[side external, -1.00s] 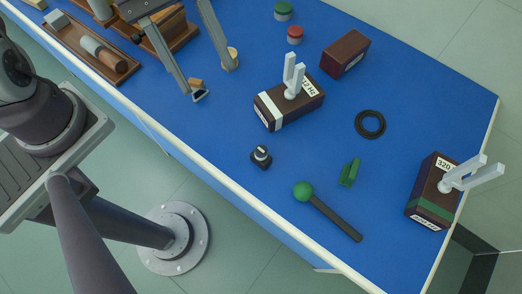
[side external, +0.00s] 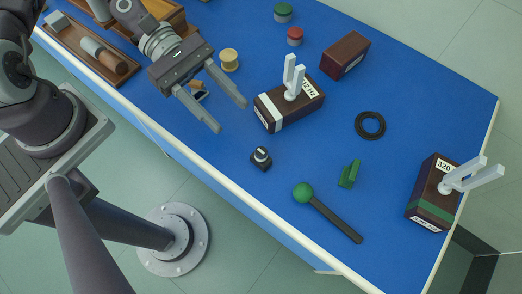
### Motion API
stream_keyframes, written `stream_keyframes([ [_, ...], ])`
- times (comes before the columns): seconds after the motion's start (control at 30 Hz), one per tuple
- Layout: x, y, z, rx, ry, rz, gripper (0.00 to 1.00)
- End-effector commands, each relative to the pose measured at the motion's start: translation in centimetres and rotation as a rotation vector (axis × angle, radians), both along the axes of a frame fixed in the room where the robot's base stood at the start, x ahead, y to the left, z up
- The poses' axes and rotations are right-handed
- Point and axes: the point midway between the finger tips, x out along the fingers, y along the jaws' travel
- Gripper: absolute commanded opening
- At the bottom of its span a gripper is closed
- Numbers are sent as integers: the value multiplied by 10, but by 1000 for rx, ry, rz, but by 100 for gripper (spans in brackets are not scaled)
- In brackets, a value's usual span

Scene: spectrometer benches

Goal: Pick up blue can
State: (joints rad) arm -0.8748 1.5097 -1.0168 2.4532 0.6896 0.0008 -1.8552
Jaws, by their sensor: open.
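I can make out no blue can in the side external view. My gripper (side external: 229,117) is open and empty, its two fingers apart above the blue bench, left of the tuning-fork box with a white band (side external: 275,112). Two small round pieces, one with a green top (side external: 283,12) and one with a red top (side external: 295,36), stand at the back of the bench. Part of the bench at the upper left is hidden by my arm.
A spool (side external: 229,60), dark box (side external: 345,55), black ring (side external: 370,125), small black knob piece (side external: 261,158), green block (side external: 349,174) and green-headed mallet (side external: 329,211) lie around. Another tuning-fork box (side external: 430,190) stands near the right edge. A wooden tray (side external: 66,37) is at left.

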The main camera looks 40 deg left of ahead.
Motion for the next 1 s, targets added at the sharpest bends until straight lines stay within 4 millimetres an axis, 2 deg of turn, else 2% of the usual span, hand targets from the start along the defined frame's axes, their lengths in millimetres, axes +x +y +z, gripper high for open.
stream_keyframes([
  [0.03,0,-1,-24,-2,9,3,49],
  [0.1,0,-1,-51,-3,5,4,49],
  [0.23,0,-4,-73,2,-1,-1,49],
  [0.63,-1,-63,-89,4,-3,-6,49],
  [0.9,-1,-68,-91,2,-3,1,49],
  [1.0,-1,-68,-91,2,-3,1,31],
])
